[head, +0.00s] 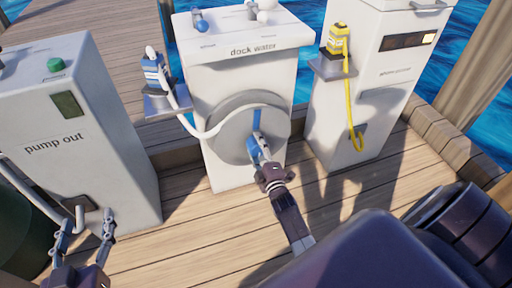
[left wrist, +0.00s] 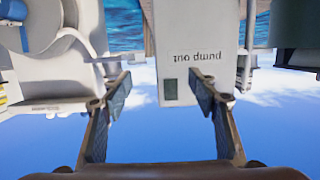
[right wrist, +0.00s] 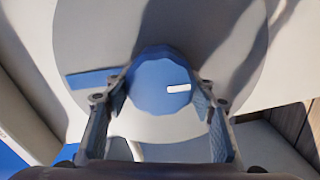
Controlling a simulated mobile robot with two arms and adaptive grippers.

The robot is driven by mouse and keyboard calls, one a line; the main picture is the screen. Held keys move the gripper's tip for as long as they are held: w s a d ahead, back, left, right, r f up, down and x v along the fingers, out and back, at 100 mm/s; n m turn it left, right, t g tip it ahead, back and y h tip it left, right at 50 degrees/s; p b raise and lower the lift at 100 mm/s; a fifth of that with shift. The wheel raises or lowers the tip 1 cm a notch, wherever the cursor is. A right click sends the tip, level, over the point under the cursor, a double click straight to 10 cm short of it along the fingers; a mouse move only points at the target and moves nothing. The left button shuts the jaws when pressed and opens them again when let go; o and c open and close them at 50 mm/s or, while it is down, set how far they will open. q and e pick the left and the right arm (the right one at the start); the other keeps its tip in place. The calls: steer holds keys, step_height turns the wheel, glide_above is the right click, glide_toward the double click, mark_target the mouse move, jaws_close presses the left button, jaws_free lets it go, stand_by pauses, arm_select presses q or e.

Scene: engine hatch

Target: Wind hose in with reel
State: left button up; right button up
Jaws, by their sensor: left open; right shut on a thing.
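The grey round hose reel (head: 225,125) is on the front of the white dock water pedestal (head: 245,75). A blue crank arm (head: 257,118) runs on the reel face to a blue knob, and my right gripper (head: 260,155) is shut on that knob (right wrist: 163,85).
The white pump out pedestal (head: 75,120) stands at left. A third white pedestal (head: 375,85) with a yellow plug and yellow cable (head: 349,100) stands at right. Wooden posts and a raised edge (head: 450,140) border the planks. Some deck (head: 180,235) in front is clear.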

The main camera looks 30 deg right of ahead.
arm_select(q)
steer(key=shift+w+d+r+t, duration=0.15)
steer(key=shift+r+t, duration=0.1)
steer(key=shift+r, duration=0.25)
steer(key=shift+w+d+r+t, duration=0.1)
steer(key=shift+r+t, duration=0.15)
steer(key=shift+r, duration=0.2)
arm_select(e)
steer(key=shift+f+n, duration=0.15)
steer(key=shift+n, duration=0.45)
steer(key=o, duration=1.2)
steer(key=shift+c, duration=0.2)
steer(key=shift+s, duration=0.1)
steer(key=v, duration=1.2)
